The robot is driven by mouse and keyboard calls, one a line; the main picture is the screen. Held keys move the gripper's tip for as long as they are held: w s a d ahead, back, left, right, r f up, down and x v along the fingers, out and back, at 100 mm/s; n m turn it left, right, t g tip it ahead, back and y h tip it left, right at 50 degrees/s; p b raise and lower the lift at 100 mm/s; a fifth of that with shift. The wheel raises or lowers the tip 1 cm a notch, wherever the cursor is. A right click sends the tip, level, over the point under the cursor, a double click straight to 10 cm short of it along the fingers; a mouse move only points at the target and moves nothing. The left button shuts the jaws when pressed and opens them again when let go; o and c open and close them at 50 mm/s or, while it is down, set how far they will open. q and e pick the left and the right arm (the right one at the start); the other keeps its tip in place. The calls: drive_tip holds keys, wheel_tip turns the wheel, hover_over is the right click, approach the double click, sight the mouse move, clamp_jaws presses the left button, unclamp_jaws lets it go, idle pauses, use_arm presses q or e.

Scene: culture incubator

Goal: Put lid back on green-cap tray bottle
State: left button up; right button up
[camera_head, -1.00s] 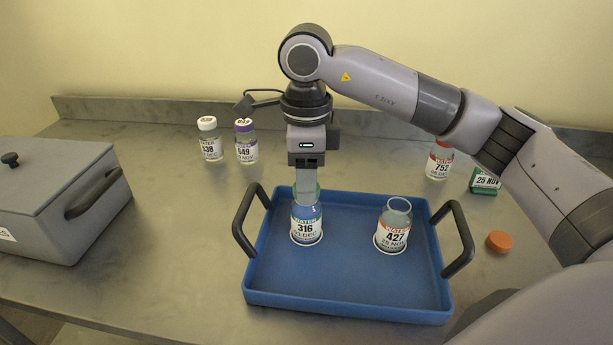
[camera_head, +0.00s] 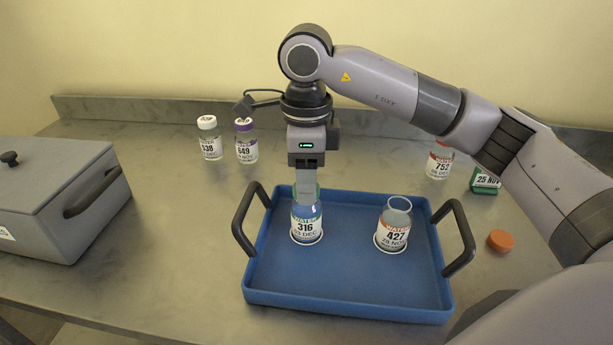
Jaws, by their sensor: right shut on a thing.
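The tray bottle labelled 316 (camera_head: 306,222) stands upright in a ring at the left of the blue tray (camera_head: 345,300). Its label has a green band. My right gripper (camera_head: 306,190) points straight down over its mouth, shut on the green cap (camera_head: 318,193). The cap is at the bottle's neck, mostly hidden by the fingers; I cannot tell whether it is fully seated. My left gripper is not in view.
An open bottle labelled 427 (camera_head: 393,228) stands at the tray's right. An orange cap (camera_head: 500,241) lies right of the tray. White-cap (camera_head: 209,140), purple-cap (camera_head: 246,143) and red-cap (camera_head: 439,160) bottles stand behind, near a green box (camera_head: 485,181). A grey lidded box (camera_head: 60,200) is at left.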

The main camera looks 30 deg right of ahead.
idle(0.4)
drive_tip(key=o, duration=1.6)
drive_tip(key=shift+c, duration=0.2)
drive_tip(key=shift+r+p, duration=2.45)
drive_tip(key=shift+r, duration=1.1)
